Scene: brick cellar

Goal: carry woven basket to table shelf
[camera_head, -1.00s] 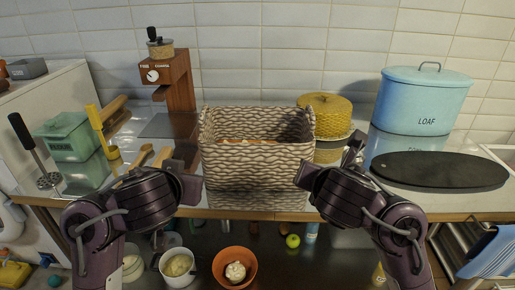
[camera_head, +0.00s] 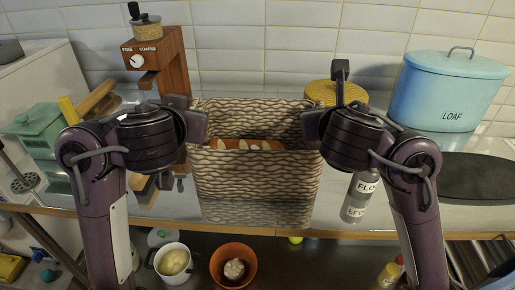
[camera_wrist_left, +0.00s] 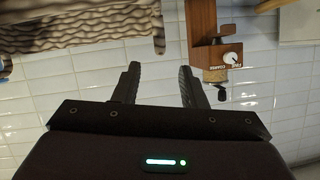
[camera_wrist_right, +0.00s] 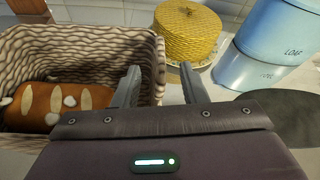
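The woven basket (camera_head: 255,180), cream with brown wavy stripes, stands upright on the shiny counter (camera_head: 160,208) near its front edge. Bread loaves (camera_head: 245,145) lie inside it; one shows in the right wrist view (camera_wrist_right: 50,103). My left gripper (camera_head: 190,118) is at the basket's left rim, open, with the basket edge showing beyond its fingers in the left wrist view (camera_wrist_left: 158,88). My right gripper (camera_head: 318,112) is at the right rim, open, with one finger on the inner side and one on the outer side in the right wrist view (camera_wrist_right: 160,88). Contact is unclear.
A wooden grinder (camera_head: 160,60) and green box (camera_head: 35,125) stand left. A yellow woven dome (camera_wrist_right: 190,30), blue loaf bin (camera_head: 450,95), flour canister (camera_head: 363,184) and black board (camera_head: 480,177) are right. An orange bowl (camera_head: 233,280) and white pot (camera_head: 172,278) sit below the counter.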

